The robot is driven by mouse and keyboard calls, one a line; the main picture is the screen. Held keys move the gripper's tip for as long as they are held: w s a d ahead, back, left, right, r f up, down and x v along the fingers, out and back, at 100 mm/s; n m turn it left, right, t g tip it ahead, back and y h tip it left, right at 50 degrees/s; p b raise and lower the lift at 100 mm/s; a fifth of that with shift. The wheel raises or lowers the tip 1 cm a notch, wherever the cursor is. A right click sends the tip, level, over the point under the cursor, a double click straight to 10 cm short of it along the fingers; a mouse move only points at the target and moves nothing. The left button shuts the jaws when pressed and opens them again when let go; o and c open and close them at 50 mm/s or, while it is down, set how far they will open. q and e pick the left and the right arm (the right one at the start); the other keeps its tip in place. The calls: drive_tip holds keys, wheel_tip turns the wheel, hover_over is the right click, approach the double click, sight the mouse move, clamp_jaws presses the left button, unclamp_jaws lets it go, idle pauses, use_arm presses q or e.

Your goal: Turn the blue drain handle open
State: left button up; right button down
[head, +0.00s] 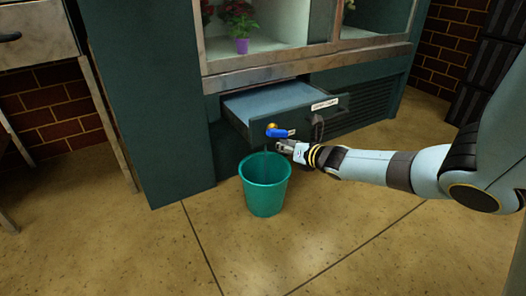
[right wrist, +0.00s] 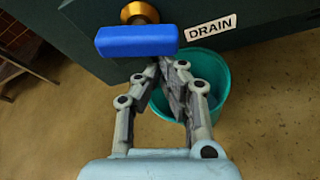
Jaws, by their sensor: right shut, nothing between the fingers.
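The blue drain handle (head: 279,132) sits on a brass fitting on the front of a pulled-out dark green drawer. In the right wrist view the blue handle (right wrist: 137,41) lies crosswise in front of the brass fitting (right wrist: 139,13), beside a "DRAIN" label (right wrist: 210,27). My right gripper (head: 281,146) is just below the handle, over the bucket's rim side. In the right wrist view its fingertips (right wrist: 165,63) are together and empty, close under the handle; whether they touch it I cannot tell. My left gripper is not in view.
A teal bucket (head: 264,190) stands on the floor below the handle. The drawer (head: 268,100) juts out from the green cabinet, with a dark pull (head: 318,127) to the handle's right. A purple flowerpot (head: 242,45) stands higher in the cabinet. The floor in front is clear.

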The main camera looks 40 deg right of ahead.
drive_tip(key=shift+d+r, duration=0.1)
drive_tip(key=shift+d, duration=0.15)
drive_tip(key=shift+s+d, duration=0.1)
idle(0.3)
idle(0.8)
idle(0.9)
